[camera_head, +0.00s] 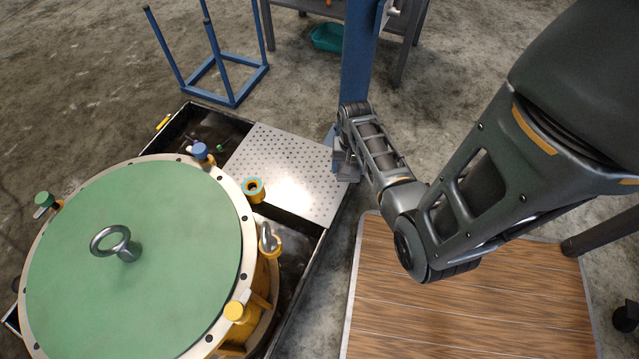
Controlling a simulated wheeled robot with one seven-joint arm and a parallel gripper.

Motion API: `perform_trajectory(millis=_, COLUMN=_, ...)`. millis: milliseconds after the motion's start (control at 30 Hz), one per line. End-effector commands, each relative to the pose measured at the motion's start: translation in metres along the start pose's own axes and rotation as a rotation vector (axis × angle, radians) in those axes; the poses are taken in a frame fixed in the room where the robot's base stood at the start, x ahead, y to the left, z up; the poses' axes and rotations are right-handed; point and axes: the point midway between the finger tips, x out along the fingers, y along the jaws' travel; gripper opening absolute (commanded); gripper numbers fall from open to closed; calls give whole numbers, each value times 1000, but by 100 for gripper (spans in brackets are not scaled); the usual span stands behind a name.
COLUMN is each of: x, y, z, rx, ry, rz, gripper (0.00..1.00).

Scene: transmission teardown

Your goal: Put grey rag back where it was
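I cannot make out a grey rag anywhere in this view. My gripper (343,168) is at the far end of my arm, low beside the right edge of the perforated metal plate (284,172) and in front of the blue post. It is small and dark here, and its fingers are largely hidden, so I cannot tell whether it is open, shut or holding something.
A large round housing with a green top (135,265) and a lifting ring stands left, in a black tray (318,240). A yellow-teal ring (254,190) is beside it. A blue post (358,55), blue stand (233,98), teal bin (327,38) and wooden platform (470,310) surround it.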

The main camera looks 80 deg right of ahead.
Motion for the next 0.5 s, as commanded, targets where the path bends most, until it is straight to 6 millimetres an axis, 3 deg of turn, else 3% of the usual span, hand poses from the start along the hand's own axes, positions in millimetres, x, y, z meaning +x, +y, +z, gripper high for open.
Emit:
perform_trajectory(millis=33, x=11, y=-12, z=0, rx=-4, ry=-1, rz=0, gripper=43)
perform_trajectory(millis=300, x=42, y=-65, z=1, rx=-4, ry=-1, rz=1, gripper=43)
perform_trajectory(millis=500, x=50, y=-83, z=1, rx=-2, ry=0, rz=0, gripper=43)
